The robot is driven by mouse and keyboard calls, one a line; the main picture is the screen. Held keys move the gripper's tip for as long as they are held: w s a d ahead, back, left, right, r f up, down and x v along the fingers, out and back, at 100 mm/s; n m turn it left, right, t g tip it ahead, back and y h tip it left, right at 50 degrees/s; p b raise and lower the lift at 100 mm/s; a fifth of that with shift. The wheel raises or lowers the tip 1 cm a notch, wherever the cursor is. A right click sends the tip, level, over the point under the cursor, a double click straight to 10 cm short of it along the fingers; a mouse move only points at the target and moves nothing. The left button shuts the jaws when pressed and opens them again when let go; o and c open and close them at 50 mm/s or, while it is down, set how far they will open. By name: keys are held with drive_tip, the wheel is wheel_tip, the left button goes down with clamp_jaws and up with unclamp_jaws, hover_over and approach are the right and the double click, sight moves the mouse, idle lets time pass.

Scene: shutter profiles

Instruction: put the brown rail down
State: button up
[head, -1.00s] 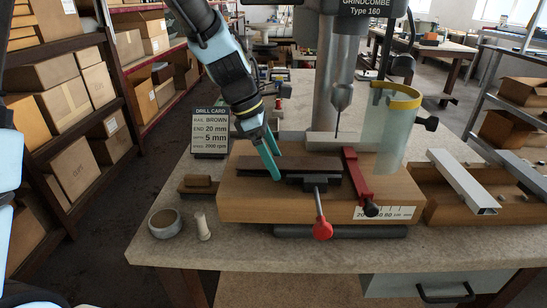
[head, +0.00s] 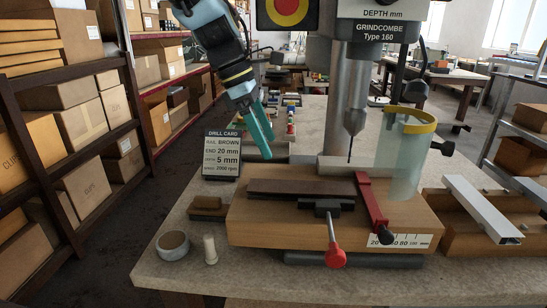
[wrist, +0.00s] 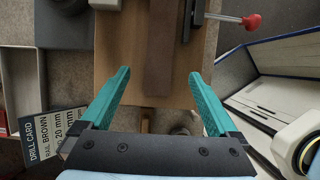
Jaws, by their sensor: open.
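The brown rail (head: 285,188) lies flat on the wooden drill bed (head: 262,230), under the drill. A black clamp (head: 326,207) with a red knob stands at its front side, and a red stop bar (head: 370,205) is at its right end.
The drill bit (head: 350,148) hangs over the bed, with a clear guard (head: 402,150) to its right. A drill card (head: 221,155), a brush (head: 208,207), a round bowl (head: 173,244) and a small white peg (head: 210,250) stand left.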

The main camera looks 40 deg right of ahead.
drive_tip(key=shift+w+a+r, duration=0.1)
drive_tip(key=shift+a+r, duration=0.05)
drive_tip(key=shift+r, duration=0.2)
drive_tip(key=w+a+f+m+t+y, duration=0.15)
drive_tip(key=w+a+f, duration=0.25)
drive_tip(key=a, duration=0.6)
drive_tip(key=w+a+f+m+t, duration=0.1)
drive_tip(key=w+a+f+m, duration=0.3)
drive_tip(key=a, duration=0.5)
drive_tip(key=s+a+f+m+t+y, duration=0.1)
drive_tip(key=a+f+m, duration=0.1)
drive_tip(key=a, duration=0.7)
drive_tip(key=s+a+f+m+t+y, duration=0.1)
drive_tip(key=a+m, duration=0.3)
drive_tip(key=a, duration=0.5)
drive_tip(key=shift+a+f, duration=0.25)
drive_tip(key=shift+f, duration=0.4)
